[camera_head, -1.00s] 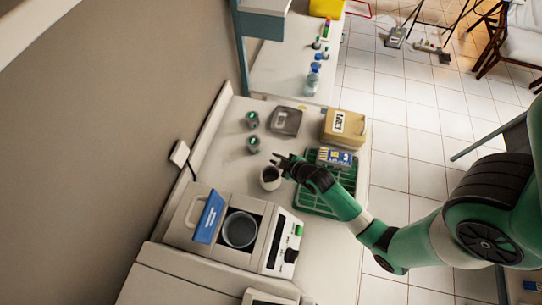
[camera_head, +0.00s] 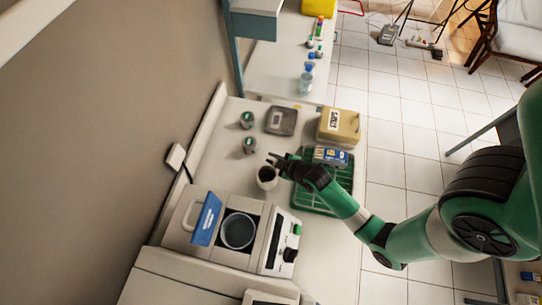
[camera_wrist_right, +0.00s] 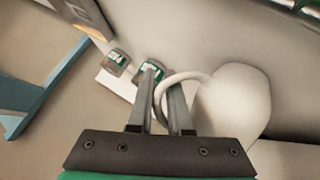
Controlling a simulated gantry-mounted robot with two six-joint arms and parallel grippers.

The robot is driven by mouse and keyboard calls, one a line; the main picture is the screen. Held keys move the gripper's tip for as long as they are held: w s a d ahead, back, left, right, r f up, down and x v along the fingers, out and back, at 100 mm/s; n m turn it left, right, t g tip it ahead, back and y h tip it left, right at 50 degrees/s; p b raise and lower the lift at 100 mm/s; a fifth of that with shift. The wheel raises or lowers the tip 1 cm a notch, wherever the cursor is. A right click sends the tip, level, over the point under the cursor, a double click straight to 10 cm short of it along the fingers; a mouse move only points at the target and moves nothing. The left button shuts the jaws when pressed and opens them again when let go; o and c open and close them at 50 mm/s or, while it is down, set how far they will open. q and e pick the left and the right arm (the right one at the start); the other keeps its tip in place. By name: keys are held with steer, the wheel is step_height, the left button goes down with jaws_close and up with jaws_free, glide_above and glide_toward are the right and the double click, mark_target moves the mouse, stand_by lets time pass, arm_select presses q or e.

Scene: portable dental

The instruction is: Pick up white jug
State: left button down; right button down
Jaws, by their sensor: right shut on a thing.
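My right gripper (camera_head: 274,160) comes in from the right at the jug's upper edge; in the wrist view the gripper (camera_wrist_right: 165,90) is shut on the handle. I cannot tell whether the jug's base touches the counter. My left gripper is not in view.
Two small green-labelled jars (camera_head: 248,145) stand behind the jug. A grey scale (camera_head: 281,121), a yellow salt box (camera_head: 339,126) and a green rack (camera_head: 318,200) are close by. The machine (camera_head: 232,232) with its raised blue lid stands in front of the jug.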

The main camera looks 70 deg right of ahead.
step_height(320, 180, up, 10)
steer(key=p, duration=0.3)
stand_by(0.6)
